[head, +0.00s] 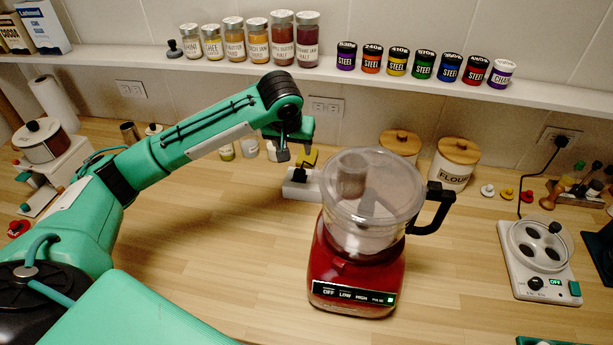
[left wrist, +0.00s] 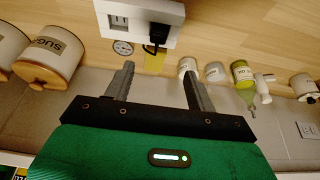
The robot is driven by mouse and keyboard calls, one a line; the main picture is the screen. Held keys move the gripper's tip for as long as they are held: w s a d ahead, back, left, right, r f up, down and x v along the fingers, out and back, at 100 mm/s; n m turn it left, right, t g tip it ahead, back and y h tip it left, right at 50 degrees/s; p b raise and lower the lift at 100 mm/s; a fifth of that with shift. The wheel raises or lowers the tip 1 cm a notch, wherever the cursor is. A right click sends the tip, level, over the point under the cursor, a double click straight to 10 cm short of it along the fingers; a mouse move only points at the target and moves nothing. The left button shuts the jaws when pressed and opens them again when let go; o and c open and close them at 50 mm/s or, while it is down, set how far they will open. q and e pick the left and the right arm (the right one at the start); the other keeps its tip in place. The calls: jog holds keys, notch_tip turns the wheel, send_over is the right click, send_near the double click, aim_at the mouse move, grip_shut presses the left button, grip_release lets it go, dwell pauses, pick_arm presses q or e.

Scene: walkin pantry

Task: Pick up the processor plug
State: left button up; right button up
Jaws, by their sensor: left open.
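The processor plug, a black plug (head: 300,174), sits in a white socket block (head: 297,190) on the counter, left of the red food processor (head: 357,262). In the left wrist view the black plug (left wrist: 164,33) is in the white block (left wrist: 138,18), with a dark cord and a yellow tag (left wrist: 155,63) beside it. My left gripper (head: 296,153) hangs close above the block in the head view. In the left wrist view its two fingers (left wrist: 158,70) are apart with nothing gripped, and the plug lies beyond their tips. My right gripper is not in view.
Behind stand canisters, including a flour canister (head: 454,164), and small jars (left wrist: 213,72). A shelf (head: 330,78) with jars runs above.

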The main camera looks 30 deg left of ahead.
pick_arm(q)
jog(key=p, duration=0.2)
send_over(299, 172)
jog(key=s, duration=0.2)
notch_tip(299, 172, down, 7)
jog(key=shift+f, duration=0.1)
jog(key=shift+w+f, duration=0.15)
jog(key=shift+f, duration=0.05)
jog(key=shift+w+d+f+p, duration=0.1)
jog(key=shift+f+p, duration=0.4)
jog(key=shift+f, duration=0.2)
jog(key=p+x, duration=0.1)
jog(key=x, duration=0.2)
jog(key=shift+d+f, duration=0.1)
jog(key=shift+f, duration=0.15)
jog(key=shift+w+f, duration=0.1)
jog(key=shift+f, duration=0.1)
jog(key=c, duration=1.1)
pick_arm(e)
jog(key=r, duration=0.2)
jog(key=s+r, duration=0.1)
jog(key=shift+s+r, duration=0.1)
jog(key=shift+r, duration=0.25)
pick_arm(q)
jog(key=shift+r, duration=0.1)
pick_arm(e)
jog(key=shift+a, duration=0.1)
